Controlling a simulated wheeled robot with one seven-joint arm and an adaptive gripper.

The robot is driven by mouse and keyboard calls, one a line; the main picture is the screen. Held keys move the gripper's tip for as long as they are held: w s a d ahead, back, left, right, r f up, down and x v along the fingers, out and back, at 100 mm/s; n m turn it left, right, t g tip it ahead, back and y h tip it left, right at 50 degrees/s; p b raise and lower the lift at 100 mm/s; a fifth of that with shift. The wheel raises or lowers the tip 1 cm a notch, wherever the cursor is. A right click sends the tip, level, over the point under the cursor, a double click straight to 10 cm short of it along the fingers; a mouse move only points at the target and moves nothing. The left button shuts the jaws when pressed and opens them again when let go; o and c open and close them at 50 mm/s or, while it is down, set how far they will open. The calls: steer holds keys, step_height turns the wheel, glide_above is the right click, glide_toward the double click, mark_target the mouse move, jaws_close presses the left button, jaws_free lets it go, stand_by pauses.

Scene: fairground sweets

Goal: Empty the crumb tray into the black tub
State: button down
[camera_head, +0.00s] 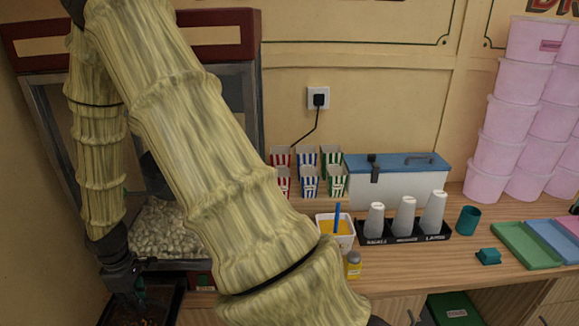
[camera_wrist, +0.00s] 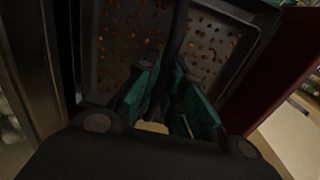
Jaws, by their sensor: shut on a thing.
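The crumb tray (camera_wrist: 112,75) is a dark, shallow metal tray scattered with orange-brown crumbs. It fills the upper part of the wrist view; its rim (camera_head: 177,300) shows at the bottom left of the head view, below the popcorn cabinet. My gripper (camera_wrist: 173,88) has teal fingers and is shut on the crumb tray, around what looks like its dark central handle (camera_wrist: 180,28). In the head view my gripper (camera_head: 130,285) is partly hidden and reaches down at the tray. I cannot clearly make out the black tub in either view.
The popcorn cabinet (camera_head: 165,228) stands beside my gripper. The wooden counter (camera_head: 400,272) carries striped boxes (camera_head: 307,182), a cup rack (camera_head: 405,237), a yellow bottle (camera_head: 353,264) and coloured trays (camera_head: 527,246). A dark green container (camera_head: 455,312) sits below the counter edge.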

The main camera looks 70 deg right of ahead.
steer(key=shift+r+p, duration=2.65)
steer(key=shift+r, duration=0.8)
steer(key=shift+r+p, duration=0.6)
steer(key=shift+r, duration=0.65)
